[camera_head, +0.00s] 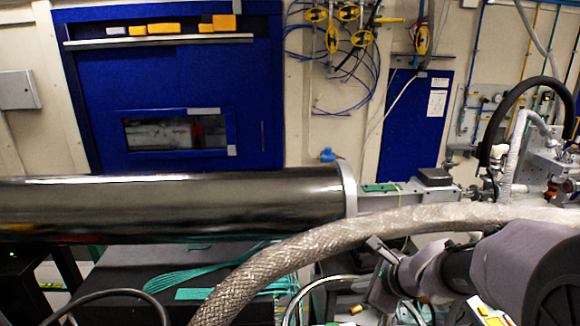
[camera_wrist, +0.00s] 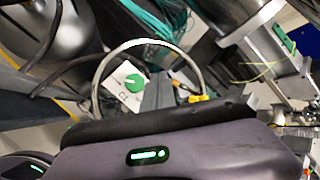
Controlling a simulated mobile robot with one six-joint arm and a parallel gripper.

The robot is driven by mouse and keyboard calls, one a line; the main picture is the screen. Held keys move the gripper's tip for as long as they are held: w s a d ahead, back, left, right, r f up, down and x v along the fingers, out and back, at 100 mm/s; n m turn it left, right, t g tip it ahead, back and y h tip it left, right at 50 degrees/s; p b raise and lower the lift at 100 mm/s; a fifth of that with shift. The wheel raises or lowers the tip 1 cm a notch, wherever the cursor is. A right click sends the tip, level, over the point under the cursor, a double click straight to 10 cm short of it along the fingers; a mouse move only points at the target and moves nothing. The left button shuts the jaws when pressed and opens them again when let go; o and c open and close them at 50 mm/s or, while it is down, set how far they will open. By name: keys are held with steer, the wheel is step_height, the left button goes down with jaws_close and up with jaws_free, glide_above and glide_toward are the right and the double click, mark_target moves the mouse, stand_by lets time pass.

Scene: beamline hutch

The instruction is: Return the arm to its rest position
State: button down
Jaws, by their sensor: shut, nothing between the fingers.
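My arm (camera_head: 430,275) comes in at the lower right of the head view, its mauve-grey links and black joints reaching left below the braided hose (camera_head: 290,255). In the wrist view, my gripper (camera_wrist: 158,88) shows as a narrow grey finger shape above the dark bar and the mauve-grey body with a green light. It is shut and empty. The finger shape overlaps a white box with a green knob (camera_wrist: 132,83) behind it; I cannot tell the distance between them. The rest of the arm is cut off by the picture edge.
A large dark metal tube (camera_head: 180,205) crosses the left of the head view. Right of it stand a green-topped fitting (camera_head: 380,188) and pipework (camera_head: 515,165). Teal cables (camera_head: 215,265) lie below the tube. A blue cabinet (camera_head: 180,80) stands behind.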

steer(key=s+a+f+n+b, duration=0.8)
steer(key=s+f+b, duration=0.1)
steer(key=s+b, duration=0.1)
steer(key=s+f+n+g+h+b, duration=0.1)
steer(key=s+f+n+g+b, duration=0.1)
steer(key=s+f+n+b, duration=0.9)
steer(key=s+f+b, duration=0.3)
steer(key=s+b, duration=0.1)
steer(key=shift+s, duration=0.2)
